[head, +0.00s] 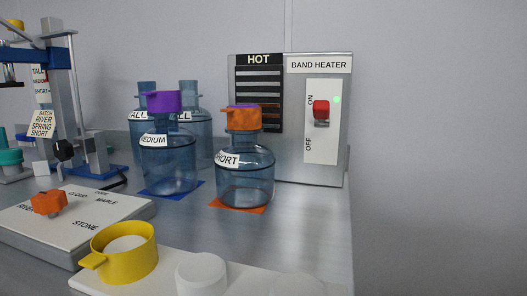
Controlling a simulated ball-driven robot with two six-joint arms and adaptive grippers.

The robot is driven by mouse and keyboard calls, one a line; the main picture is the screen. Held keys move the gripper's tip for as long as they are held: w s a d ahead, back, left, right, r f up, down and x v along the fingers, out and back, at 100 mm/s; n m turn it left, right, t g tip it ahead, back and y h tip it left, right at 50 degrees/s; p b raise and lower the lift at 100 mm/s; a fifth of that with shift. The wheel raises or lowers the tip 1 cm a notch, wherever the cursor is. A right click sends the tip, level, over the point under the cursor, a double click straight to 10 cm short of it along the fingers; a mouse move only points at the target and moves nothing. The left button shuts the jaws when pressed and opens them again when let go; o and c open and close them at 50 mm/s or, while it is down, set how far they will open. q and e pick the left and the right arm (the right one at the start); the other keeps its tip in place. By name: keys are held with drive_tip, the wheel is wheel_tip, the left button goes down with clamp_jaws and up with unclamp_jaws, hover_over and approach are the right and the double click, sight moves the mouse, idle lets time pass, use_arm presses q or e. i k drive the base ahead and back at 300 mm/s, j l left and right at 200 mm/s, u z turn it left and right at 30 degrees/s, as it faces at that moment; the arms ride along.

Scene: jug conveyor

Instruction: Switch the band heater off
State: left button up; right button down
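The band heater (217,150) is a grey metal box at the back right, labelled BAND HEATER, with a dark slatted HOT grille on its left. Its red switch knob (321,110) sits on a white vertical plate (320,150) marked ON at the top and OFF at the bottom. The knob is in the upper part, beside ON. A green light (337,99) glows next to it. Neither of my grippers is in view.
A SHORT jug (245,183) with an orange cap stands left in front of the heater. A MEDIUM jug (168,168) with a purple cap stands beside it, TALL jugs behind. A yellow ring (128,268) and a selector panel (35,228) are nearer. Right of the table is open.

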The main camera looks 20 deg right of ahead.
sight(321, 108)
drive_tip(key=l+u, duration=0.4)
drive_tip(key=k+l+u, duration=0.2)
drive_tip(key=l+u, duration=0.2)
